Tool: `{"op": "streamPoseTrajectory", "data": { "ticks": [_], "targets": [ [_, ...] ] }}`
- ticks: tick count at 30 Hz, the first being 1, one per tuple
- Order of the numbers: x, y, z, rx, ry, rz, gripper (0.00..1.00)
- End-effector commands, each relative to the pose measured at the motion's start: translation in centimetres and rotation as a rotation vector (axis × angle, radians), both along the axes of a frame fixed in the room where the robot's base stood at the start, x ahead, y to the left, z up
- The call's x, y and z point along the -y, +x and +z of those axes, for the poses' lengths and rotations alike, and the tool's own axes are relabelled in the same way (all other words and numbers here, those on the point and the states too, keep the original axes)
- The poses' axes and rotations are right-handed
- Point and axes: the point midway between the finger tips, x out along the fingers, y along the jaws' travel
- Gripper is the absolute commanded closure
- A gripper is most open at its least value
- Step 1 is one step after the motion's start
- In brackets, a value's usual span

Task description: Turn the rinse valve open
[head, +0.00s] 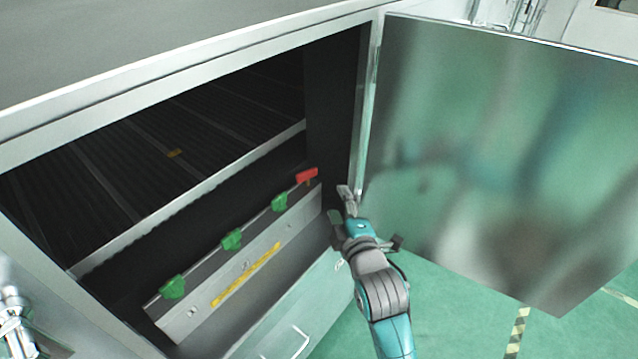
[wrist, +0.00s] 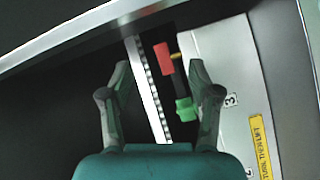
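A red valve handle (head: 307,176) sits at the right end of a grey valve panel (head: 200,313) inside the open cabinet, past several green handles, the nearest of them this green handle (head: 280,202). I cannot tell which valve is the rinse valve by any readable name. My gripper (head: 346,196) is at the right of the opening, close to the red handle. In the wrist view my gripper (wrist: 158,67) has its fingers wide apart and holds nothing. The red handle (wrist: 163,58) and a green handle (wrist: 186,109) show between the fingers; contact is not visible.
The open door (head: 500,150) stands to the right of my arm, and the cabinet's door post (head: 367,100) is close behind my gripper. A metal rail (wrist: 148,90) runs beside the handles. A yellow label (wrist: 264,148) and numbers mark the panel. The green floor is clear below the door.

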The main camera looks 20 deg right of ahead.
Motion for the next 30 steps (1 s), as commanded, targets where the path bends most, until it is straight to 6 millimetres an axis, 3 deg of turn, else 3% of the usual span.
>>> {"op": "streamPoseTrajectory", "data": {
  "ticks": [2, 6, 15, 23, 30],
  "targets": [
    [0.4, 1.2, 0.9, -0.035, 0.203, 0.002, 0.12],
    [0.4, 2.5, 1.9, -0.125, 0.560, 0.009, 0.12],
    [-0.6, 3.2, 4.2, -0.314, 1.083, 0.002, 0.12],
    [-1.1, 3.2, 4.8, -0.386, 1.224, -0.011, 0.12],
    [-2.0, 5.7, 3.7, -0.391, 1.225, -0.011, 0.12]
  ]
}}
